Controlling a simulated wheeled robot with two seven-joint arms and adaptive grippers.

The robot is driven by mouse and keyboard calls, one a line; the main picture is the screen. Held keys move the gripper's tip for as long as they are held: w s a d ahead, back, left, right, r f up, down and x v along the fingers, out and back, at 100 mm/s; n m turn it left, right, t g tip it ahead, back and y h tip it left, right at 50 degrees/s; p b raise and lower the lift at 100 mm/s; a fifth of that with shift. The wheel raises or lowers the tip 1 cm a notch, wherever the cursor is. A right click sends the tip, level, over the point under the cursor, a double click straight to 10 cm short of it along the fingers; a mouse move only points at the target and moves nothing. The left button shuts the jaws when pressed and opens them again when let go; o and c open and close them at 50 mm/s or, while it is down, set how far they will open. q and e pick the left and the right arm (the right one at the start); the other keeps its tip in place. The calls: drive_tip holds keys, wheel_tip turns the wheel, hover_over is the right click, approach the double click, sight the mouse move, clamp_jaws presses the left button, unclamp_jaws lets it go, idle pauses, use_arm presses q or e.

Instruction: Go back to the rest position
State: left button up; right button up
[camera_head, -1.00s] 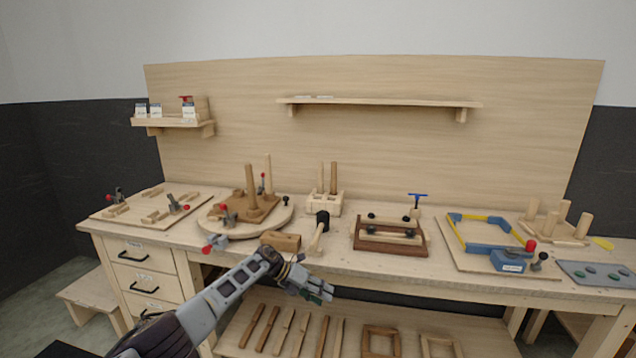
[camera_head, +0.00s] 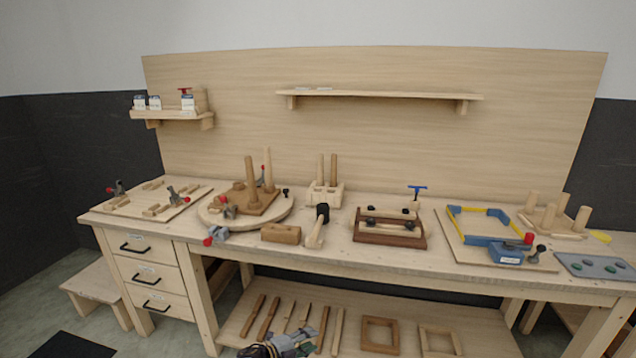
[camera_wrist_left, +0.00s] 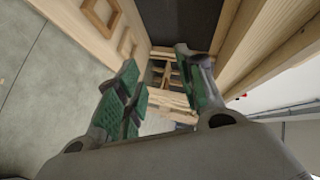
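My left gripper (camera_head: 290,345) shows at the bottom edge of the head view, low in front of the lower shelf. In the left wrist view its two green-padded fingers (camera_wrist_left: 160,85) stand apart with nothing between them. The left arm behind it is mostly out of the picture. My right gripper is in neither view. The workbench (camera_head: 330,254) stands ahead with its top clear of the gripper.
The bench holds a round turntable (camera_head: 216,218), a mallet (camera_head: 318,228), a wooden block (camera_head: 281,234), a dark wooden fixture (camera_head: 390,240) and a blue-yellow clamp frame (camera_head: 490,243). The lower shelf (camera_head: 390,309) carries sticks and frames. A stool (camera_head: 95,280) stands at left.

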use_arm(q)
drive_tip(key=s+a+f+n+y, duration=0.4)
drive_tip(key=s+a+f+n, duration=0.4)
drive_tip(key=s+f, duration=0.4)
drive_tip(key=s+a+f+n+y, duration=0.55)
drive_tip(key=s+a+f, duration=0.35)
drive_tip(key=s+f, duration=0.3)
drive_tip(key=s+a+f+n+g+y, duration=0.1)
drive_tip(key=s+a+f+n+g, duration=0.1)
drive_tip(key=s, duration=0.9)
drive_tip(key=s+a+f+n+g+y, duration=0.1)
drive_tip(key=s+a+f+n, duration=0.3)
drive_tip(key=s, duration=0.8)
drive_tip(key=s+a+f+n+g+y, duration=0.1)
drive_tip(key=s+a+f+n+g, duration=0.2)
drive_tip(key=s, duration=0.9)
drive_tip(key=a+f+g+p, duration=0.1)
drive_tip(key=a+f, duration=0.1)
drive_tip(key=a, duration=0.1)
drive_tip(key=shift+a, duration=0.15)
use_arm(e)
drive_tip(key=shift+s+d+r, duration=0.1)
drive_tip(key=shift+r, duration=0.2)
use_arm(q)
drive_tip(key=shift+f, duration=0.1)
